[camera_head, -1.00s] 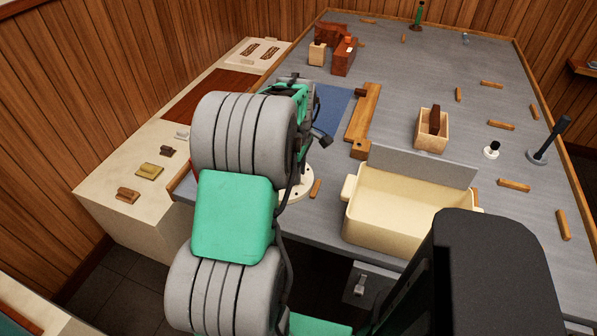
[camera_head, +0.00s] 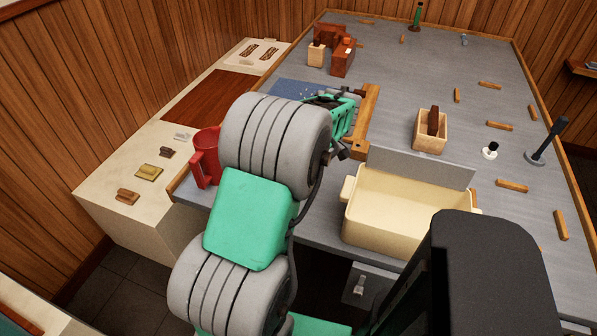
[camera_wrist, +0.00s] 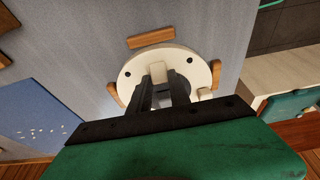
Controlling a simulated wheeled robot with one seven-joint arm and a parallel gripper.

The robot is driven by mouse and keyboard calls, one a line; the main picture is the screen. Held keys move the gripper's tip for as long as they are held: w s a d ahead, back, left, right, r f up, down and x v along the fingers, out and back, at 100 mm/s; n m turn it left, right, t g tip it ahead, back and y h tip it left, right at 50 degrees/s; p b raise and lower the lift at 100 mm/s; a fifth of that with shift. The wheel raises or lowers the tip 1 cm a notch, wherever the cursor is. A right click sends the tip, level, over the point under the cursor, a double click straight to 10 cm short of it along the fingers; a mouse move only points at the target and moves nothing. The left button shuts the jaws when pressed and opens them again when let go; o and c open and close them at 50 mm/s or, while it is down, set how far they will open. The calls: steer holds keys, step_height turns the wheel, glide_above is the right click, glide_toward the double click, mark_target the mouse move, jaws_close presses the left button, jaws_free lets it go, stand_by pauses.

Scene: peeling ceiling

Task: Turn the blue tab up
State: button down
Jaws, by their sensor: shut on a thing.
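I see no clearly blue tab in either view. In the wrist view, a round cream-white disc (camera_wrist: 190,60) with dark holes lies on the grey table, and a small cream block (camera_wrist: 158,72) stands up from it. My gripper (camera_wrist: 160,82) has its two dark fingers on either side of this block, shut on it. The fingers hide part of the disc. In the head view, my arm hides the disc and the fingertips; only the green wrist part (camera_head: 344,116) shows, near the wooden bar.
Small wooden strips (camera_wrist: 151,37) lie around the disc. A blue speckled mat (camera_head: 291,89), a wooden bar (camera_head: 366,122), a red mug (camera_head: 207,157) and a cream bin (camera_head: 400,205) are near my arm. A small wooden box (camera_head: 431,142) stands farther right. The table's middle right has free room.

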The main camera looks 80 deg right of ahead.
steer(key=t, duration=0.1)
steer(key=s+t+p, duration=0.1)
steer(key=shift+r+t+p, duration=0.25)
steer(key=shift+t+p, duration=0.05)
steer(key=shift+s+f+t+p, duration=0.1)
steer(key=shift+s+t+p, duration=0.2)
steer(key=shift+t, duration=0.6)
steer(key=shift+s+f+t+p, duration=0.15)
steer(key=shift+t+p, duration=0.15)
steer(key=shift+t, duration=0.6)
steer(key=shift+a+r, duration=0.1)
steer(key=c, duration=1.2)
jaws_free()
step_height(320, 180, up, 3)
steer(key=shift+r+h, duration=0.15)
steer(key=shift+h, duration=0.15)
steer(key=s+a+r, duration=0.2)
steer(key=a+r, duration=0.7)
steer(key=a, duration=0.4)
steer(key=shift+a+r+b, duration=0.3)
steer(key=shift+a+b, duration=0.1)
steer(key=shift+b, duration=0.05)
